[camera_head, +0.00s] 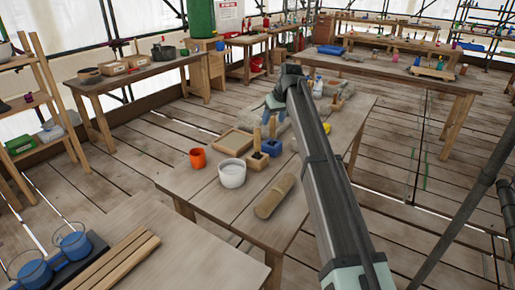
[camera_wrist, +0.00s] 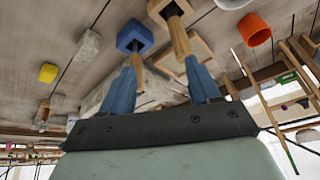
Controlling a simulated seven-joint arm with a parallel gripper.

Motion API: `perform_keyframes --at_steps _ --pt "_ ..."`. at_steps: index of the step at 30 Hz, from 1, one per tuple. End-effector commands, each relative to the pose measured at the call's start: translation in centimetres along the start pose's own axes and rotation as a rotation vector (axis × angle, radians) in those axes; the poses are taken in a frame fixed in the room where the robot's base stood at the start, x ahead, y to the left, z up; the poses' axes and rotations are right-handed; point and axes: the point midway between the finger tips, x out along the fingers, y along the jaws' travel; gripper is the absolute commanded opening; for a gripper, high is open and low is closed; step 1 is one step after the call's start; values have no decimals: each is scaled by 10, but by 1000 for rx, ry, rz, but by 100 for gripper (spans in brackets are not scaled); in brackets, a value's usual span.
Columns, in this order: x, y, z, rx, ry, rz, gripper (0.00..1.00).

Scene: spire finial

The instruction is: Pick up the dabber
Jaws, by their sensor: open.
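Two upright wooden handles stand in small blocks on the workbench. One handle (camera_head: 272,127) rises from a blue block (camera_head: 271,148); the other handle (camera_head: 257,138) rises from a brown wooden block (camera_head: 257,161). I cannot tell which is the dabber. In the wrist view, the blue block (camera_wrist: 135,36) has its handle near my left finger, and the other handle (camera_wrist: 181,38) reaches toward my right finger. My gripper (camera_head: 270,114) is above the bench close to the handles; its blue fingers (camera_wrist: 164,68) are apart, with nothing clearly held between them.
A white bucket (camera_head: 232,173), an orange cup (camera_head: 197,158) and a shallow wooden tray (camera_head: 232,141) stand near the blocks. A yellow block (camera_wrist: 47,73) shows in the wrist view.

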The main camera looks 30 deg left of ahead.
Motion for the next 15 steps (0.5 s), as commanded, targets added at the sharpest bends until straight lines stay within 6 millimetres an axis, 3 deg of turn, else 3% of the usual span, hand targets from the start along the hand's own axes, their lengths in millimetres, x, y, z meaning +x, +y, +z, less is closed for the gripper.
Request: perform_keyframes --at_steps 3,7,15 --pt "-9 -21 -11 -83 -7 8 61" --pt "-9 -28 -13 -114 -11 11 61" --pt "21 -28 -12 -114 -12 10 61"
